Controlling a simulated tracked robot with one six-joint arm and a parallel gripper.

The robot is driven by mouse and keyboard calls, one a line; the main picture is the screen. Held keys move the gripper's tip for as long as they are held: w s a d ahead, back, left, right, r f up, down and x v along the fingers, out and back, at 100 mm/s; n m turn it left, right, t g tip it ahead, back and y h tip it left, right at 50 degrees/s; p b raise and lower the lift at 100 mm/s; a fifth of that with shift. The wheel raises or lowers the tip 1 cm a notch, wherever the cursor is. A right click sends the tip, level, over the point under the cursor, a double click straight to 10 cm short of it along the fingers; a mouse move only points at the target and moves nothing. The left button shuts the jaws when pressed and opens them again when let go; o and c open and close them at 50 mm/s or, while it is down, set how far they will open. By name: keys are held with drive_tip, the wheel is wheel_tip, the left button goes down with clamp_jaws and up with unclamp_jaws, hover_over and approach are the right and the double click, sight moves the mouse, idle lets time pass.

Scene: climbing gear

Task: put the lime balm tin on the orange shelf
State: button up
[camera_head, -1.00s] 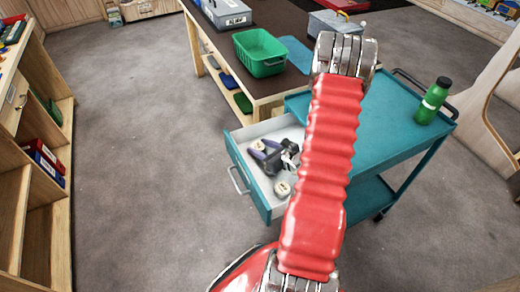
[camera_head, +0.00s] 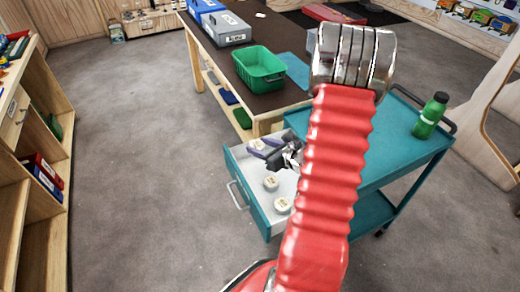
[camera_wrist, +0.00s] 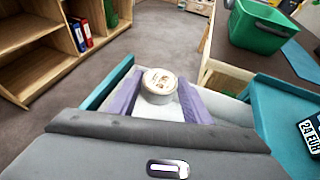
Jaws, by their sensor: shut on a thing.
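My gripper (camera_head: 268,151) has purple fingers and is shut on a round pale tin (camera_wrist: 159,86) with a small label too blurred to read. I cannot tell whether it is the lime balm tin. The held tin also shows in the head view (camera_head: 256,144), above the open drawer (camera_head: 247,190) of the teal cart. Two similar pale tins, a nearer one (camera_head: 283,204) and a farther one (camera_head: 271,183), lie in the drawer. I cannot make out an orange shelf in either view.
The teal cart (camera_head: 400,150) carries a green bottle (camera_head: 431,116). Behind it, a dark-topped table (camera_head: 290,40) holds a green bin (camera_head: 259,70) and a grey box (camera_head: 226,30). Wooden shelving (camera_head: 38,150) with binders stands at left. Grey floor between is clear.

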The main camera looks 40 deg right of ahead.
idle(0.5)
drive_tip(key=w+a+r+n+y, duration=0.1)
drive_tip(key=w+a+r, duration=0.2)
drive_tip(key=a, duration=0.5)
drive_tip(key=w+a+r+n+y, duration=0.1)
drive_tip(key=w+a+r, duration=0.3)
drive_tip(key=a, duration=0.4)
drive_tip(key=w+a+r+n+y, duration=0.1)
drive_tip(key=w+a+r+y, duration=0.1)
drive_tip(key=a, duration=0.6)
wheel_tip(320, 180, up, 2)
drive_tip(key=shift+w+a+g, duration=0.35)
drive_tip(key=shift+w+g, duration=0.05)
drive_tip(key=shift+w, duration=0.5)
drive_tip(key=shift+w, duration=0.15)
